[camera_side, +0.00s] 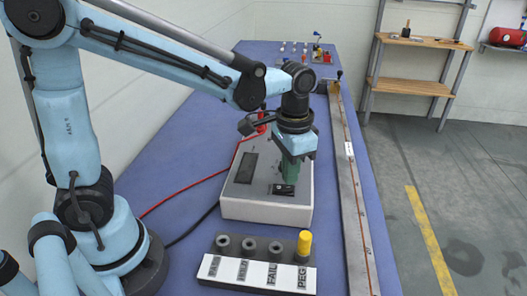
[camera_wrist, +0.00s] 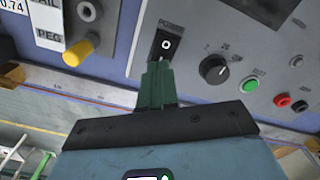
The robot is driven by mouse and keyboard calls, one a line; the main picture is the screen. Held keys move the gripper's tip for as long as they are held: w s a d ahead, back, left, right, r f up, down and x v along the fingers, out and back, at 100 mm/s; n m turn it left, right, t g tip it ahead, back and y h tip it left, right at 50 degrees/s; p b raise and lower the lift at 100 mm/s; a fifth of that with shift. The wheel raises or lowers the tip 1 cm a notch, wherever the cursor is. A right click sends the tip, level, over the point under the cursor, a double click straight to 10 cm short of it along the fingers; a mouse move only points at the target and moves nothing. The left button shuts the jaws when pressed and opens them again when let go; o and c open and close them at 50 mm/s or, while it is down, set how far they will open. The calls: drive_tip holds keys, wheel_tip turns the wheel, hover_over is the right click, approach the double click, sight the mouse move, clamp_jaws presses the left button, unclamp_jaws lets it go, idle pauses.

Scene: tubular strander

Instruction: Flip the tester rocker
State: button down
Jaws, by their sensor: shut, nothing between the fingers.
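The tester (camera_side: 238,204) is a light grey box on the blue bench, below my gripper (camera_side: 289,180). Its rocker (camera_wrist: 166,44) is a small black switch under the word POWER, with a white O mark showing. In the side view the rocker (camera_side: 284,189) is a dark patch at the box's front right. My gripper (camera_wrist: 158,68) has green fingers, shut together and empty. The fingertips point at the panel right beside the rocker's near end in the wrist view. I cannot tell whether they touch it.
A black knob (camera_wrist: 213,68), green button (camera_wrist: 249,85) and red jack (camera_wrist: 282,100) share the panel. A white labelled rack (camera_side: 258,270) with a yellow peg (camera_side: 304,246) stands in front. Red and black cables run left. A metal rail (camera_side: 350,190) lies along the right.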

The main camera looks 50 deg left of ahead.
sight(285, 187)
drive_tip(key=shift+f, duration=0.9)
idle(0.5)
drive_tip(key=shift+r, duration=3.55)
drive_tip(key=shift+s+a+f+n+t, duration=0.2)
drive_tip(key=shift+s+a+n+t, duration=0.3)
drive_tip(key=shift+s+a+t, duration=0.6)
drive_tip(key=shift+s+a+f+n+t, duration=0.25)
drive_tip(key=shift+s+a+n+t, duration=0.25)
drive_tip(key=shift+s+a+t, duration=0.5)
drive_tip(key=shift+s+a+f+n+t, duration=0.2)
drive_tip(key=shift+s+a+n+t, duration=0.45)
drive_tip(key=shift+a+t, duration=0.65)
drive_tip(key=c, duration=1.8)
unclamp_jaws()
drive_tip(key=shift+s+d, duration=0.15)
drive_tip(key=shift+d, duration=0.05)
drive_tip(key=shift+c, duration=0.2)
